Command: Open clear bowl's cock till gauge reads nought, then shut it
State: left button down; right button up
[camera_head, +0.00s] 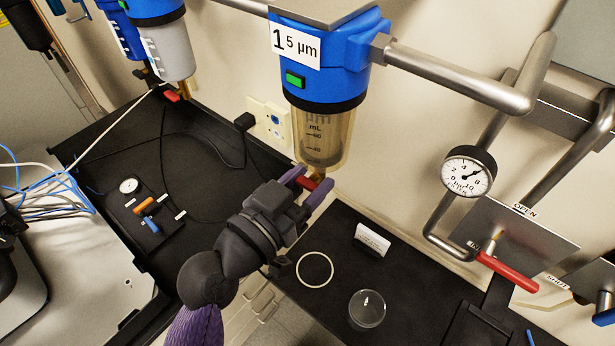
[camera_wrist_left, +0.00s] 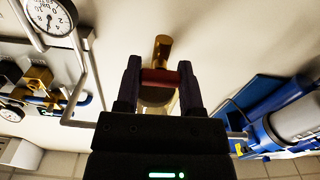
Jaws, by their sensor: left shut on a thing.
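The clear bowl (camera_head: 325,140) hangs under a blue filter head (camera_head: 330,75) marked 1 and 5 µm. A brass cock with a red handle (camera_head: 312,184) is at its bottom. My left gripper (camera_head: 309,187) is shut on this handle. In the left wrist view, the red handle (camera_wrist_left: 160,77) lies across between the fingers, with the brass part (camera_wrist_left: 162,48) beyond it. The handle's exact turn is hard to tell. The gauge (camera_head: 468,171) is on the wall pipe at right; its needle points up and right, well off nought. My right gripper is not in view.
A red lever (camera_head: 508,271) on the right plate points toward the SHUT label. Another filter bowl (camera_head: 170,50) hangs at left. Pipes run along the wall.

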pick_arm(q)
jog(key=n+p, duration=0.1)
jog(key=n, duration=0.1)
jog(key=shift+r+n, duration=0.15)
jog(key=shift+n, duration=0.65)
jog(key=shift+c, duration=1)
grip_release()
jog(key=shift+a+f, duration=0.1)
jog(key=shift+f, duration=0.1)
